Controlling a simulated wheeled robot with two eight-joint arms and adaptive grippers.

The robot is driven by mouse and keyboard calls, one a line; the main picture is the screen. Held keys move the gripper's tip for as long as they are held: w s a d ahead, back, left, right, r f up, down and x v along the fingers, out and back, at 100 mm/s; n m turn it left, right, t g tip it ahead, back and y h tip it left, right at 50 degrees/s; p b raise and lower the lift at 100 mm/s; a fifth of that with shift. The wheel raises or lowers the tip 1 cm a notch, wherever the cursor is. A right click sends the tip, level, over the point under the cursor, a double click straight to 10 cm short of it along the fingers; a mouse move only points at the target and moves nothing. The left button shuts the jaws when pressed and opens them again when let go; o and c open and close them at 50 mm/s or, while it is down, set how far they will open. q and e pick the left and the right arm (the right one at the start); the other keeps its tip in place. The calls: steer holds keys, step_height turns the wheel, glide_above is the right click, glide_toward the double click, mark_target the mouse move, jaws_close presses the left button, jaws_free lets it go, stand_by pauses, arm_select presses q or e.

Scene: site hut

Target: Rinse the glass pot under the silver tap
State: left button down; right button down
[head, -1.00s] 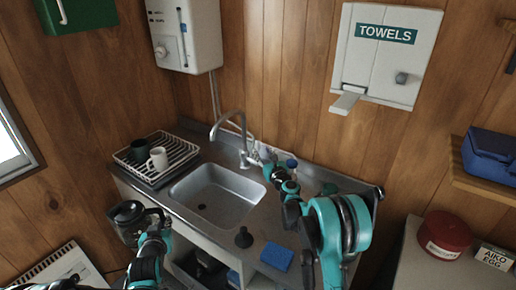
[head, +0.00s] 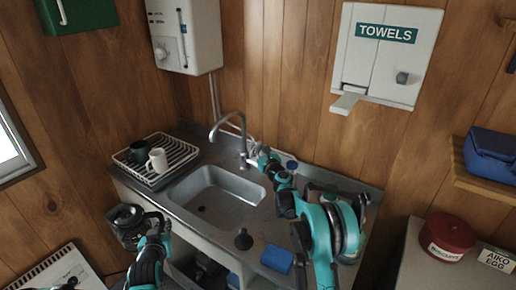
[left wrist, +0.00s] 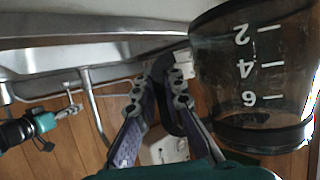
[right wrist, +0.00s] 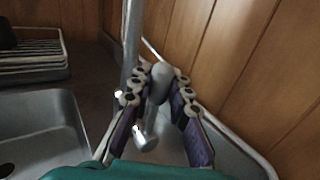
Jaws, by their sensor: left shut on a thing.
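The glass pot (head: 124,218), dark and see-through, is off the counter's front left edge, outside the sink. In the left wrist view the pot (left wrist: 255,75) shows upside-down marks 2, 4 and 6. My left gripper (head: 152,222) is shut on its dark handle, seen between the fingers (left wrist: 170,80). The silver tap (head: 232,122) arches behind the sink (head: 215,195); no water shows. My right gripper (head: 260,160) is beside the tap's base. In the right wrist view its fingers (right wrist: 160,92) are apart, either side of a grey rounded knob (right wrist: 158,88); contact is unclear.
A white rack (head: 170,165) with a green mug (head: 143,150) and a white mug (head: 157,160) stands left of the sink. A black plunger-shaped thing (head: 243,240) and blue sponge (head: 277,259) are at the counter's front. The sink basin is empty.

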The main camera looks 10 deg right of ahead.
arm_select(q)
steer(key=shift+f, duration=0.1)
arm_select(e)
steer(key=shift+a, duration=0.1)
arm_select(q)
steer(key=shift+f+b, duration=0.25)
steer(key=shift+b, duration=0.15)
arm_select(e)
steer(key=shift+s+a+f+n, duration=0.1)
steer(key=shift+s+a+n, duration=0.15)
steer(key=shift+n, duration=0.15)
arm_select(q)
steer(key=shift+f, duration=0.2)
arm_select(e)
steer(key=shift+s+a+t, duration=0.1)
steer(key=shift+s+t, duration=0.1)
steer(key=shift+t, duration=0.2)
steer(key=c, duration=1.4)
jaws_free()
steer(key=s, duration=0.4)
steer(key=s+d, duration=0.1)
steer(key=s, duration=0.3)
steer(key=s+d+f, duration=0.1)
steer(key=s, duration=0.2)
steer(key=shift+s, duration=0.4)
